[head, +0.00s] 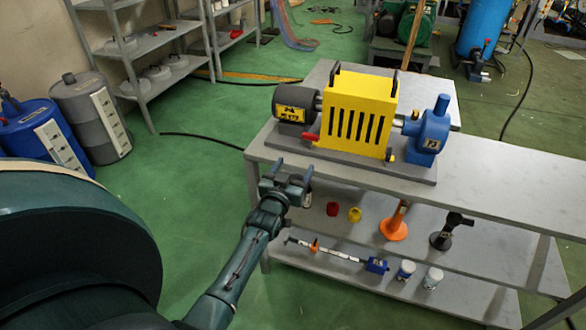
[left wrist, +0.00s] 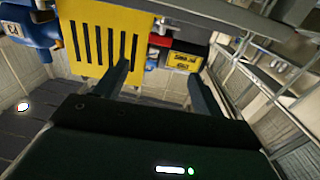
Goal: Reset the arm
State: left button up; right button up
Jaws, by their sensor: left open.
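My left arm reaches in from the lower left of the head view. Its gripper (head: 293,172) is open and empty, in front of the left end of the grey bench (head: 490,180). On the bench stands a yellow slotted housing (head: 355,115) with a dark motor (head: 296,104) on its left, a blue pump part (head: 430,132) on its right and a red handle (head: 309,137) at its front left. In the left wrist view the two open fingers (left wrist: 158,85) point toward the yellow housing (left wrist: 95,40), with nothing between them. My right gripper is not in view.
Lower shelves hold a red cap (head: 332,209), a yellow cap (head: 354,214), an orange funnel-like piece (head: 395,225), a black fitting (head: 448,232) and white jars (head: 432,278). Drums (head: 90,115) and a shelf rack (head: 150,75) stand left. Green floor between is mostly clear, with a black hose.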

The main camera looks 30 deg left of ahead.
pick_arm(q)
jog(key=shift+w, duration=0.1)
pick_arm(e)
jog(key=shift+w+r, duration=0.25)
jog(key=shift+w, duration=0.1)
pick_arm(q)
jog(key=s+d+f+m+g+h, duration=0.2)
jog(key=s+d+f+g+h, duration=0.1)
jog(key=s+d, duration=0.7)
jog(key=s+d+f+m+g+h, duration=0.3)
jog(key=s+d, duration=0.7)
jog(key=s, duration=0.7)
jog(key=shift+d+f+m+g+h, duration=0.3)
jog(key=shift+f+g+h, duration=0.2)
jog(key=shift+f+h, duration=0.25)
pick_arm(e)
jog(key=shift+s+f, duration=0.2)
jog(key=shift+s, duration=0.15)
pick_arm(q)
jog(key=shift+w, duration=0.1)
jog(key=shift+c, duration=0.2)
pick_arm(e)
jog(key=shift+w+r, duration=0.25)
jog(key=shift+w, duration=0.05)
